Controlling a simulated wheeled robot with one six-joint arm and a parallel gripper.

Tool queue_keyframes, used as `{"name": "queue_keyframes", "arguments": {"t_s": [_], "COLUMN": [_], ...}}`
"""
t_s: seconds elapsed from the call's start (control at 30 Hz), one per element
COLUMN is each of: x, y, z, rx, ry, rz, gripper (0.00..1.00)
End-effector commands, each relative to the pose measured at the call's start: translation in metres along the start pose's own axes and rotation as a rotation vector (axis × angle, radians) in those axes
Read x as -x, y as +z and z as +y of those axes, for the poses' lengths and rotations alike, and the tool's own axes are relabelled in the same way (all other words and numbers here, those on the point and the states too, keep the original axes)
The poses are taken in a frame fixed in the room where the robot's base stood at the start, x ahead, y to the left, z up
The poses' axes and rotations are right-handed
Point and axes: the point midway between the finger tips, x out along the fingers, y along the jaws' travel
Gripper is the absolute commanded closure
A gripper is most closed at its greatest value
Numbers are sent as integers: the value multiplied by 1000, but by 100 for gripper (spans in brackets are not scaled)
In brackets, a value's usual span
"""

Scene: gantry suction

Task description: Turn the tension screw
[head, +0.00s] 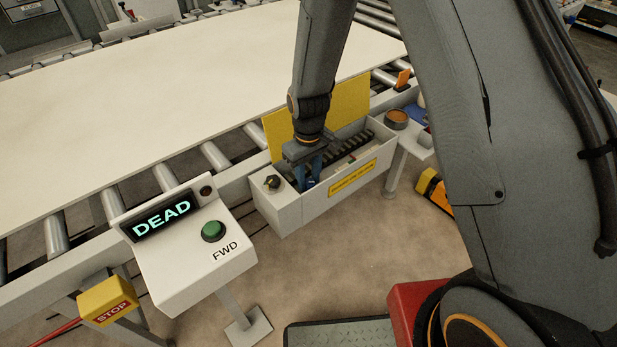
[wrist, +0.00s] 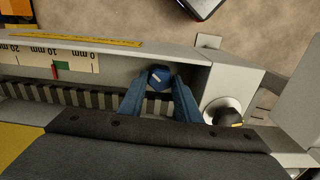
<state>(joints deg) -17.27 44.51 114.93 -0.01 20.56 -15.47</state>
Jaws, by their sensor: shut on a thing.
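My gripper (head: 309,178) reaches down into the open grey box at the side of the conveyor. In the wrist view its two blue fingers (wrist: 158,82) are shut on the tension screw (wrist: 159,76), a dark blue head with a pale mark. The screw is hidden by the fingers in the head view. A white mm scale (wrist: 30,60) runs along the box in the wrist view. Its red pointer (wrist: 54,69) stands at the edge of a green band (wrist: 64,64). A black toothed strip (wrist: 85,97) lies beside the scale.
The box (head: 290,215) has a raised yellow lid (head: 348,98) behind and a black knob (head: 272,182) on its left end. A panel reads DEAD (head: 162,218) with a green FWD button (head: 213,231). A yellow STOP box (head: 108,299) stands lower left.

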Motion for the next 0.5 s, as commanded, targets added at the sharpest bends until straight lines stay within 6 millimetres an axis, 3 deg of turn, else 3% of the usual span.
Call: {"name": "queue_keyframes", "arguments": {"t_s": [0.5], "x": [1], "y": [0], "z": [0], "rx": [-289], "ry": [0], "rz": [-1], "gripper": [92]}}
